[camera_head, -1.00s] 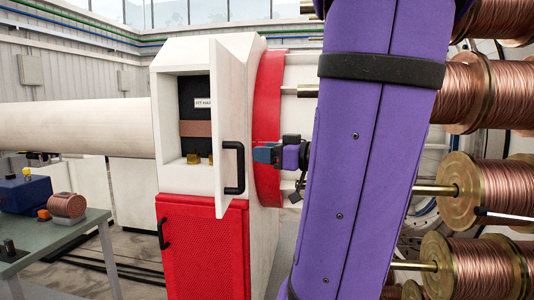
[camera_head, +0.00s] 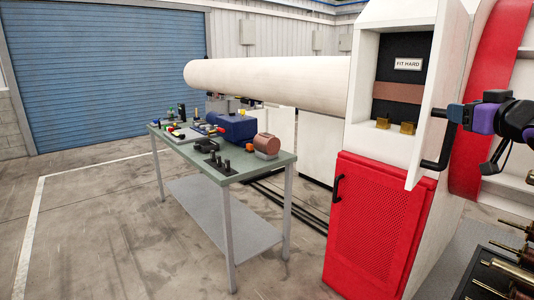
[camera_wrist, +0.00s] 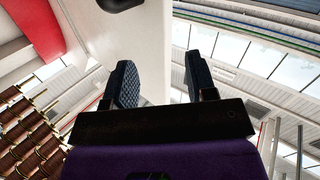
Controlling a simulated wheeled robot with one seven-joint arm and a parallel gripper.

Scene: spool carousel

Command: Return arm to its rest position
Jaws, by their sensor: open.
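My gripper (camera_head: 456,113) shows at the right of the head view, beside the open white cabinet door (camera_head: 432,90). In the wrist view its two dark fingers (camera_wrist: 160,82) stand apart with nothing held between them. A white panel with part of a black handle (camera_wrist: 122,3) lies beyond the fingers in the wrist view. I cannot tell whether the gripper touches the door. Most of my arm is out of the head view.
The cabinet holds a "FIT HARD" label (camera_head: 408,64) above brass pieces (camera_head: 394,125); its lower door (camera_head: 372,225) is red. A workbench (camera_head: 226,177) with tools stands to the left. Copper spools (camera_wrist: 32,140) show in the wrist view. The left floor is clear.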

